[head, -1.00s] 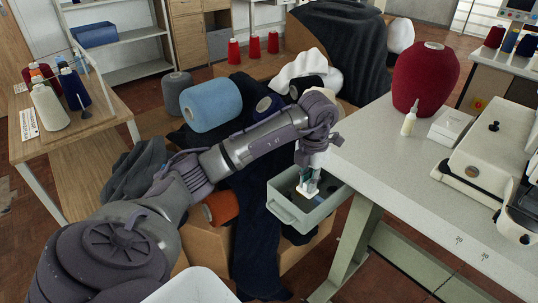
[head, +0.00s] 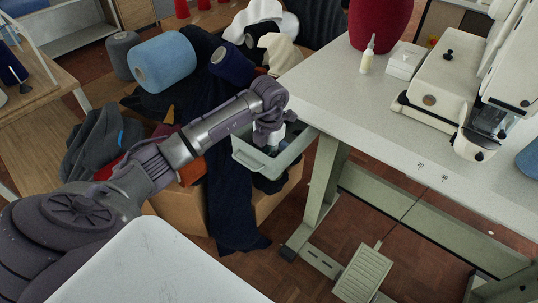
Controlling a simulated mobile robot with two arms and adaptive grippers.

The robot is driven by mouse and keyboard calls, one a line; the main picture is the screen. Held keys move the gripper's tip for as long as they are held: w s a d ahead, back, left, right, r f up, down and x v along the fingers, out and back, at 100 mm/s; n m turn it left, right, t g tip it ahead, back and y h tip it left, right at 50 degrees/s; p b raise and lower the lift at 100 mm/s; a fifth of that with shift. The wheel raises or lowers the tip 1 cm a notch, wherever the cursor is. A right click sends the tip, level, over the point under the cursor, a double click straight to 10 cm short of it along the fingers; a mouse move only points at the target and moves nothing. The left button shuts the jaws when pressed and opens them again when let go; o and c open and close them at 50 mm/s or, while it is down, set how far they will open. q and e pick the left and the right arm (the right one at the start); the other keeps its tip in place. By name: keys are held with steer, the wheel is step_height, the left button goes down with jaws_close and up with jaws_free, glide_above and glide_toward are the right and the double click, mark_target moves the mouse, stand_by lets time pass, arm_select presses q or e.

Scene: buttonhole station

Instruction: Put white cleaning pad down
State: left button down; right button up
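My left arm comes in from the left, and its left gripper (head: 269,138) points down into the grey-green open drawer (head: 243,156) under the table's left end. The gripper's fingers are hidden behind my wrist and inside the drawer, so I cannot see whether they are open or shut. I cannot make out the white cleaning pad; it may be hidden in the drawer below the gripper. The drawer's inside is dark and mostly covered by my wrist. My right gripper is not in view.
A pale worktable (head: 340,95) stands right of the drawer, with a white sewing machine (head: 440,85), a small bottle (head: 367,55), a white box (head: 405,60) and a red cone (head: 379,20). Yarn cones and dark cloth (head: 222,205) lie behind and below my arm. A pedal (head: 363,272) is on the floor.

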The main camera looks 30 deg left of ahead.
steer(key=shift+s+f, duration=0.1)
arm_select(q)
steer(key=c, duration=1.1)
jaws_free()
steer(key=shift+f, duration=0.1)
steer(key=shift+c, duration=0.2)
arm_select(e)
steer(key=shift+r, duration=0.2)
arm_select(q)
step_height(320, 180, up, 12)
steer(key=p, duration=0.1)
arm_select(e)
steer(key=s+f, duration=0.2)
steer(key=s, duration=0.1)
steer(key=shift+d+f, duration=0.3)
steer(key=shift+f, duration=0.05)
